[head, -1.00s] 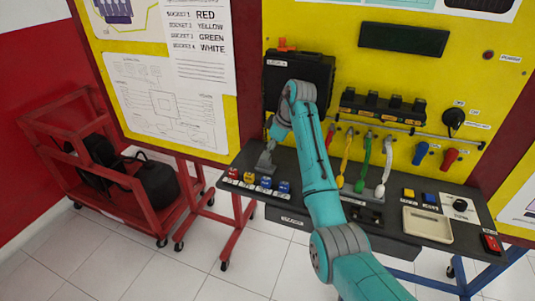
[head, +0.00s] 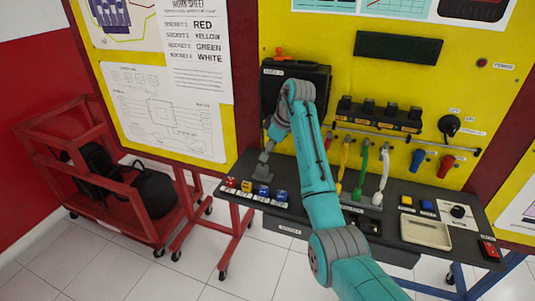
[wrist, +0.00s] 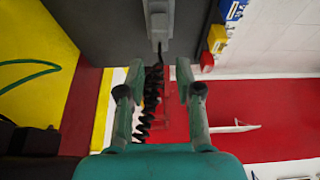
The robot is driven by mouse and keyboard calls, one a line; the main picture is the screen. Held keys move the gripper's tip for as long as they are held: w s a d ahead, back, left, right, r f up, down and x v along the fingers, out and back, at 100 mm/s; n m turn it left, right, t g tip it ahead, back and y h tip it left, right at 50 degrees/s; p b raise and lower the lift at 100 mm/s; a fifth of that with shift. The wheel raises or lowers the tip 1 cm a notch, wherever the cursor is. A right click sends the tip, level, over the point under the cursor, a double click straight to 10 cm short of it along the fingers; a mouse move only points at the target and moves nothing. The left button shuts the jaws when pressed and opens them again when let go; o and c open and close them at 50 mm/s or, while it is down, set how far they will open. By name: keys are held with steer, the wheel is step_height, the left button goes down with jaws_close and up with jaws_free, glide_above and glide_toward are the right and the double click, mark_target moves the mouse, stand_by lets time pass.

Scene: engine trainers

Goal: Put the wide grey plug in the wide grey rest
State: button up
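A grey plug (wrist: 158,20) with a black cord lies at the top of the wrist view, against the dark shelf. My gripper (wrist: 160,70) is open, its two fingers spread short of the plug, with the cord between them. A black coiled cord (wrist: 151,100) runs down between and below the fingers. In the head view my gripper (head: 263,162) is small, over the left part of the dark shelf, left of my teal arm. I cannot make out the wide grey rest for sure; my arm hides part of the shelf.
Small red (head: 231,183), yellow (head: 246,186) and blue (head: 281,196) blocks line the shelf's front left edge, close to my gripper. A black case (head: 292,78) is on the yellow panel behind. A beige tray (head: 426,232) sits at the shelf's right. A red cart (head: 70,215) stands left.

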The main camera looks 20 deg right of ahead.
steer(key=o, duration=0.5)
steer(key=shift+o, duration=0.2)
